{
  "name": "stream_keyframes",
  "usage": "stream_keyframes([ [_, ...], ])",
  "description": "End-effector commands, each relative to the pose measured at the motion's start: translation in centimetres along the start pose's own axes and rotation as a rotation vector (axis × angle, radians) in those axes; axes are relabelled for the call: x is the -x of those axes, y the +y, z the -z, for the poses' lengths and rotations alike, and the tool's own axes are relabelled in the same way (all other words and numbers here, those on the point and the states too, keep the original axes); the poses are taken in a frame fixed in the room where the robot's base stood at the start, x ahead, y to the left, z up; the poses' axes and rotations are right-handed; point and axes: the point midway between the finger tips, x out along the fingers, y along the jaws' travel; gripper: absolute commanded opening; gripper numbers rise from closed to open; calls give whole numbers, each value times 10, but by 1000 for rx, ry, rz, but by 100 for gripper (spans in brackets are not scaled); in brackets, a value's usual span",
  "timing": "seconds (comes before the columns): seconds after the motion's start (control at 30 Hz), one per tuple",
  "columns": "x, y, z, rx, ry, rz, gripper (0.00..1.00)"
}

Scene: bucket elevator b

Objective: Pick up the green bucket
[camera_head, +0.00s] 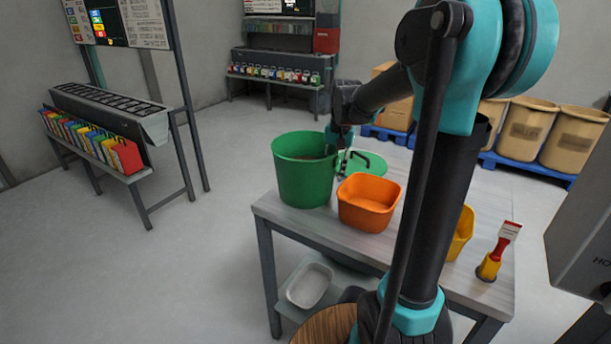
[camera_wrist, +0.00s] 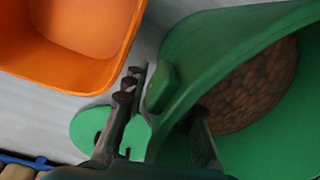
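The green bucket (camera_head: 303,182) stands upright on the table's far left corner. In the wrist view the bucket (camera_wrist: 185,60) fills the right side, with a brown, grainy content inside. My gripper (camera_head: 347,160) is at the bucket's right rim, pointing down. In the wrist view my gripper (camera_wrist: 166,91) has its fingers spread, one outside the wall and one inside, with the rim between them. A gap shows between the outer finger and the wall. Whether the inner finger touches the wall cannot be told.
An orange tub (camera_head: 369,203) stands close to the right of the bucket. A flat green lid (camera_head: 384,176) lies behind it on the table (camera_head: 290,220). A yellow container (camera_head: 461,234) and a red-and-yellow brush (camera_head: 497,252) are at the right. A grey tray (camera_head: 309,285) sits on the lower shelf.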

Motion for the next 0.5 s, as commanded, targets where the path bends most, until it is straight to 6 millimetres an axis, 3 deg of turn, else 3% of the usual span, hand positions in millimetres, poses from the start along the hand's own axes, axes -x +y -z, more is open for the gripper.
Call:
stream_keyframes([
  [0.2, 0, 0, 0, 0, 0, 0, 25],
  [0.4, 0, 0, 0, 0, 0, 0, 1],
  [0.5, 0, 0, 0, 0, 0, 0, 0],
])
